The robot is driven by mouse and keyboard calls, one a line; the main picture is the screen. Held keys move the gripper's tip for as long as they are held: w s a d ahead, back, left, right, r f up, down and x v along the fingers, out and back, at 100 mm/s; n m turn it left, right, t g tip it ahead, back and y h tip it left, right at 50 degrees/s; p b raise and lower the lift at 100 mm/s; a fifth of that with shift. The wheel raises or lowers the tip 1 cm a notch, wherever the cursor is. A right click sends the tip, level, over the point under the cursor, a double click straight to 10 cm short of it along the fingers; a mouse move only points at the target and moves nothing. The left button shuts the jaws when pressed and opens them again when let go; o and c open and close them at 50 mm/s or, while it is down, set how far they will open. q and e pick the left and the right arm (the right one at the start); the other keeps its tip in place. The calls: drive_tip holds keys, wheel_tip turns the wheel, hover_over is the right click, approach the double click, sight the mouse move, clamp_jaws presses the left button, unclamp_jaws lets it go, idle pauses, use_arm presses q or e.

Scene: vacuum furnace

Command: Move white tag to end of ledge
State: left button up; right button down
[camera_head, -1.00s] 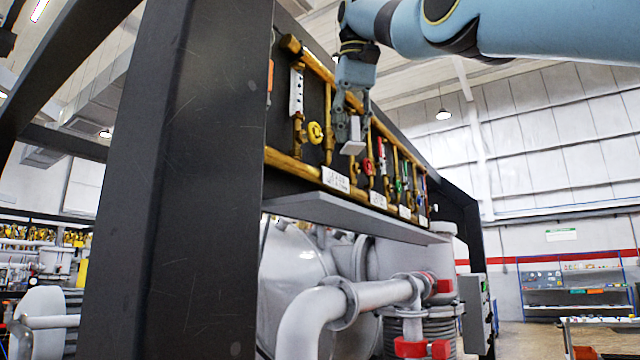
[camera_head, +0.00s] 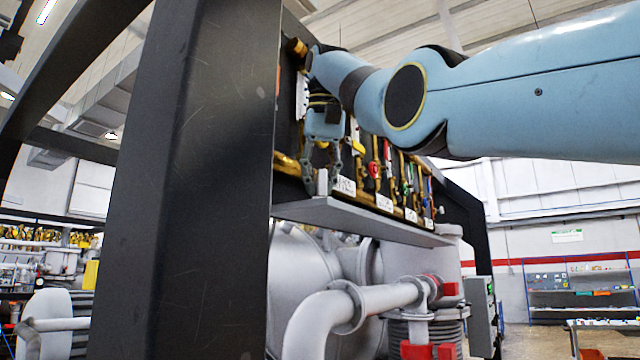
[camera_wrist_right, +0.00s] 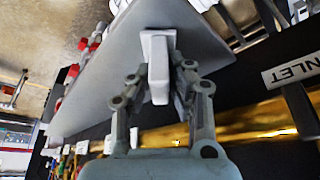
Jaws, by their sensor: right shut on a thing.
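The white tag (camera_head: 322,182) is held upright between the fingers of my right gripper (camera_head: 321,180), at the near left end of the grey ledge (camera_head: 365,217). In the right wrist view, the fingers of the right gripper (camera_wrist_right: 160,82) are shut on the tag (camera_wrist_right: 158,62), and its far end meets or nearly meets the ledge surface (camera_wrist_right: 100,95). I cannot tell whether it bears on the ledge. My left gripper is not in view.
A panel with brass pipes, coloured valves and white labels (camera_head: 384,203) stands directly behind the ledge. A thick black frame post (camera_head: 205,180) rises just left of the ledge's end. Grey vessels and pipes (camera_head: 325,315) lie below. The ledge to the right looks clear.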

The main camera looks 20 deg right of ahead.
drive_tip(key=shift+f, duration=0.2)
drive_tip(key=c, duration=1.3)
unclamp_jaws()
drive_tip(key=shift+w, duration=0.15)
drive_tip(key=shift+o, duration=0.2)
drive_tip(key=shift+r, duration=0.2)
drive_tip(key=p+v, duration=0.2)
drive_tip(key=v, duration=1)
drive_tip(key=shift+p, duration=0.4)
drive_tip(key=shift+f, duration=0.1)
